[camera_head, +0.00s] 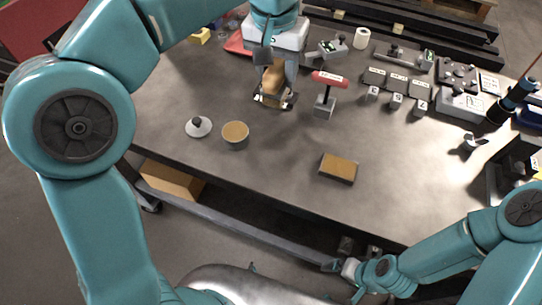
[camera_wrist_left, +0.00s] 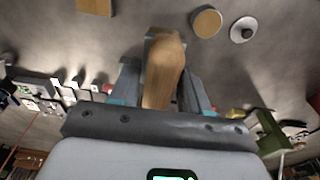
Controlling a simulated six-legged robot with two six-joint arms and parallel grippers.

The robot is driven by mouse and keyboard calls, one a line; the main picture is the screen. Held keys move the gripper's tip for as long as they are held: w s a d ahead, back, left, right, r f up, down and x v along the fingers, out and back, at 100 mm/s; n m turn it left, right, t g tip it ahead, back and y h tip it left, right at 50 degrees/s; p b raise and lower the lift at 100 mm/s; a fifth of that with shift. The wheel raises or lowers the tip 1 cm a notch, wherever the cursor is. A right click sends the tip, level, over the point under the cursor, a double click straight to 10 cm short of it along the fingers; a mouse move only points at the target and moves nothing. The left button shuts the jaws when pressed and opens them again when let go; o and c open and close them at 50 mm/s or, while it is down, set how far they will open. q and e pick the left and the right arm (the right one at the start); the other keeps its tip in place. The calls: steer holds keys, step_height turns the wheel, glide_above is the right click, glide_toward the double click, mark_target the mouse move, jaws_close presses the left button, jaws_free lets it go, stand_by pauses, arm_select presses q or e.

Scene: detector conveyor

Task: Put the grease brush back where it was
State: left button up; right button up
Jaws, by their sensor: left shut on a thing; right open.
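The grease brush (camera_head: 273,79) has a tan wooden handle. My left gripper (camera_head: 273,95) is shut on it, low over the table behind the round tin. In the left wrist view, the brush handle (camera_wrist_left: 163,75) sits between the two fingers of the left gripper (camera_wrist_left: 163,88). The brush's lower end is partly hidden by the fingers, and I cannot tell whether it touches the table. An open round tin (camera_head: 236,133) with a tan fill stands in front, its knobbed lid (camera_head: 198,127) lying to its left. My right gripper (camera_head: 345,266) is open and empty, below the table's front edge.
A tan-topped rectangular block (camera_head: 338,168) lies near the front edge. Labelled dark blocks (camera_head: 398,86) and devices fill the back right.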

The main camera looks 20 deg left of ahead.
arm_select(q)
steer(key=shift+d+f+b, duration=0.2)
steer(key=shift+f, duration=4.85)
steer(key=shift+d+f+b, duration=0.15)
steer(key=shift+f+b, duration=0.05)
steer(key=shift+f, duration=4.85)
steer(key=shift+f, duration=0.2)
steer(key=o, duration=1)
steer(key=shift+r, duration=0.15)
steer(key=r, duration=0.4)
steer(key=s+r, duration=0.1)
steer(key=r, duration=0.7)
steer(key=shift+s, duration=0.25)
